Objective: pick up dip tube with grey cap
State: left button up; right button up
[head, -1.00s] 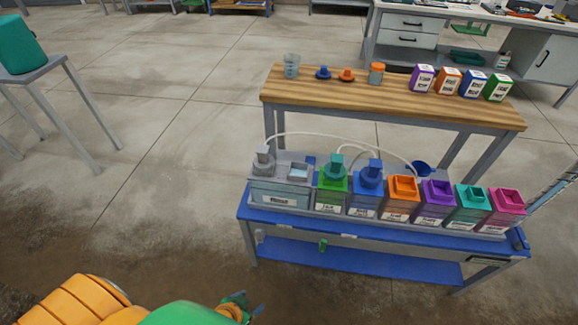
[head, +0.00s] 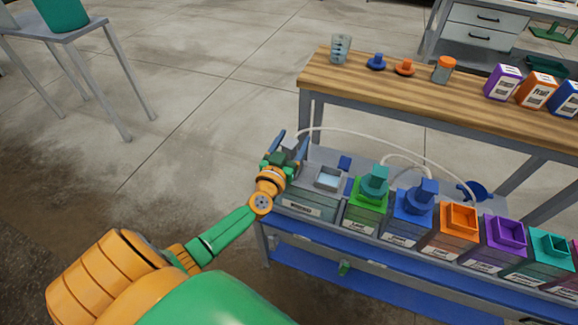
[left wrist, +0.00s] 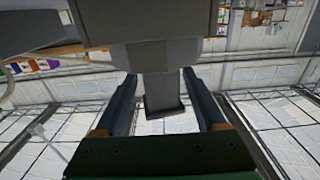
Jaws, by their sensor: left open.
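The grey cap (left wrist: 162,62) of the dip tube shows large in the left wrist view, with its narrower end between the fingers. In the head view it is mostly hidden behind my left gripper (head: 289,146), at the grey tank (head: 308,205) on the left end of the skid. My left gripper is open, with one finger (left wrist: 119,106) on each side of the cap, and does not grip it. A thin white hose (head: 385,139) arcs from near the cap to the right. My right gripper is not in view.
Beside the grey tank stand a green-capped tank (head: 369,205), a blue-capped tank (head: 412,212) and several open coloured tanks. The wooden bench (head: 400,95) behind holds a beaker (head: 340,49), small caps and bottles.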

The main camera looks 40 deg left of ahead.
pick_arm(q)
jog(key=shift+w, duration=0.1)
grip_shut()
dwell(0.3)
